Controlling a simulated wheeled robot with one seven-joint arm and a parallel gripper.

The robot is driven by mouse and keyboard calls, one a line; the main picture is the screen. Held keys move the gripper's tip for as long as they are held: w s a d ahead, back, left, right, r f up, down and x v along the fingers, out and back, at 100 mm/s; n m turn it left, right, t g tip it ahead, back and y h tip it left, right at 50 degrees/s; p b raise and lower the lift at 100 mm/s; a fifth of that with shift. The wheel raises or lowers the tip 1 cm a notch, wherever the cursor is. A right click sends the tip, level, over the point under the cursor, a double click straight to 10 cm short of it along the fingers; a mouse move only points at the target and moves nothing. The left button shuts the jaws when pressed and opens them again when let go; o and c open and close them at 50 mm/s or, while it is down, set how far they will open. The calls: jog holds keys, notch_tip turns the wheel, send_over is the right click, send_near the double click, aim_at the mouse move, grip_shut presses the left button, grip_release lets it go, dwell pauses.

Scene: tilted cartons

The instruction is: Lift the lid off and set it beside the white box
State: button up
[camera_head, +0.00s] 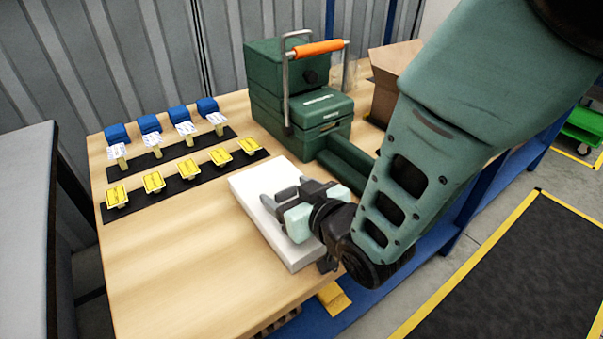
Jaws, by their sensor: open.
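A flat white box (262,183) lies tilted on the wooden table, in front of a green machine. Its top face is plain white, and I cannot tell the lid apart from the body in this view. My gripper (276,200) is over the box's top, with its two dark fingers apart and nothing seen between them. I cannot tell whether the fingers touch the box. My wrist and arm hide the right part of the box.
The green machine (300,100) with an orange handle (319,48) stands behind the box. Black strips with yellow parts (153,181) and several blue blocks (149,123) lie at the back left. A cardboard carton (388,70) stands at the right. The table (160,270) is bare at front left.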

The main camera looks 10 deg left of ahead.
jog(key=c, duration=1.1)
jog(key=shift+o, duration=0.2)
jog(key=shift+r, duration=0.15)
